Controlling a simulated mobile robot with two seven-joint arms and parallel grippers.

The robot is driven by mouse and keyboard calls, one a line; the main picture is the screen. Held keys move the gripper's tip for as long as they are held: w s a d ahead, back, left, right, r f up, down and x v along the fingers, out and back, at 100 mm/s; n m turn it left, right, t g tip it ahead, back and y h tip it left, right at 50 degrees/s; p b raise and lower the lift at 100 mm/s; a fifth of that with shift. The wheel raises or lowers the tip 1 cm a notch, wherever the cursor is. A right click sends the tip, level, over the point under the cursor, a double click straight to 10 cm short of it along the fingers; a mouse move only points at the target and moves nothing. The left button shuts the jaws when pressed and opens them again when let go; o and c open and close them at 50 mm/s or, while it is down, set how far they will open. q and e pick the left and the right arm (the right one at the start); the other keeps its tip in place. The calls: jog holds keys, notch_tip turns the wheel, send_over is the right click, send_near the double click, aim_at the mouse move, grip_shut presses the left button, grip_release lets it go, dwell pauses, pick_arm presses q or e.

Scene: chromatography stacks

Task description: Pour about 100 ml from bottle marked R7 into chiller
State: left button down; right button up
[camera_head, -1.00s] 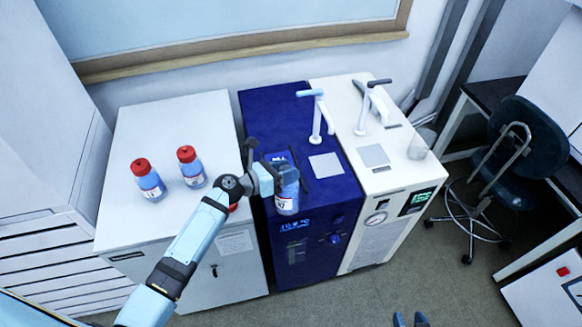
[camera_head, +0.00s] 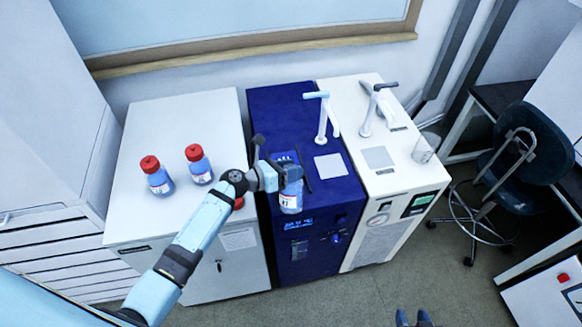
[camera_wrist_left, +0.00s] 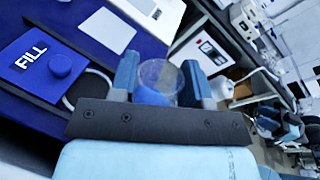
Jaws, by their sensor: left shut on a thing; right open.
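My left gripper (camera_head: 281,177) is shut on a bottle (camera_head: 290,199) of blue liquid with a white label, held above the front of the dark blue unit (camera_head: 262,108). The label is too small to read surely. No red cap shows on this bottle. In the left wrist view the clear bottle (camera_wrist_left: 160,80) sits between the fingers of the gripper (camera_wrist_left: 165,85), with blue liquid inside. Beside it is a blue plate (camera_wrist_left: 32,52) marked FILL, with a round blue cap (camera_wrist_left: 60,65) on the blue unit.
Two red-capped bottles (camera_head: 156,176) (camera_head: 199,166) stand on the white cabinet (camera_head: 178,117) at left. A red piece (camera_head: 238,203) shows partly behind my left arm.

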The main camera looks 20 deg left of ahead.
pick_arm(q)
jog(key=shift+w, duration=0.2)
dwell(0.4)
jog(key=shift+w+a+f+n+g, duration=0.1)
jog(key=shift+w+f+n+g, duration=0.05)
jog(key=shift+n+g, duration=0.3)
jog(key=shift+f+n, duration=0.3)
jog(key=shift+n, duration=0.15)
